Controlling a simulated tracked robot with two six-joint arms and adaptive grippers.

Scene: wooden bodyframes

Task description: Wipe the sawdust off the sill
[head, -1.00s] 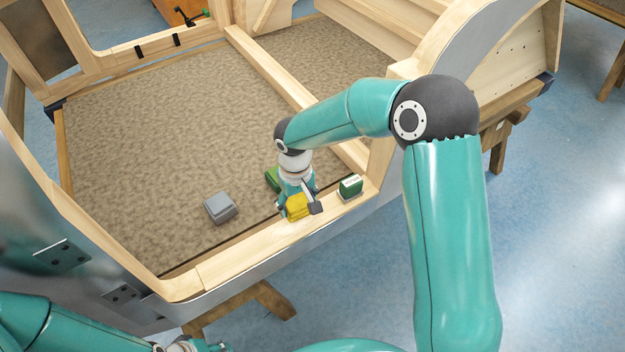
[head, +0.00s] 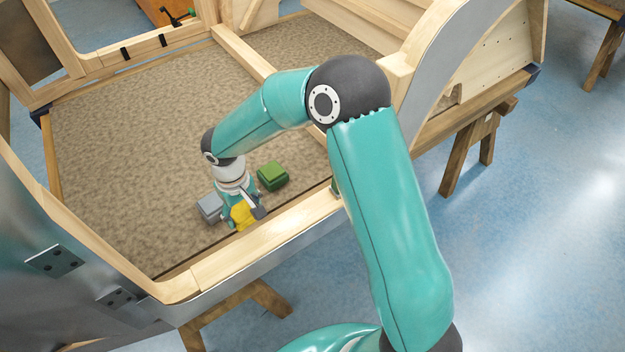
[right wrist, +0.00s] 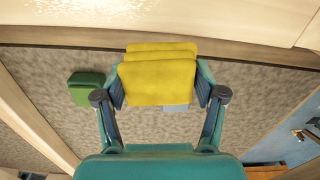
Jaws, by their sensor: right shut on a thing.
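My right gripper (head: 241,220) is shut on a folded yellow cloth (head: 243,215), which hangs at the inner edge of the sill. The sill (head: 283,232) is a pale wooden rail along the near side of the frame. In the right wrist view the cloth (right wrist: 158,80) fills the space between the fingers, and the sill (right wrist: 220,22) runs across the top. A faint pale speckled patch (right wrist: 120,10) shows on the sill there; I cannot tell for sure that it is sawdust. My left gripper is out of view.
A grey box (head: 209,207) stands on the brown carpeted floor (head: 120,150), just left of my gripper and partly hidden by it. A green box (head: 272,176) stands to the right of it. My arm covers the sill's right end, where a bit of green shows.

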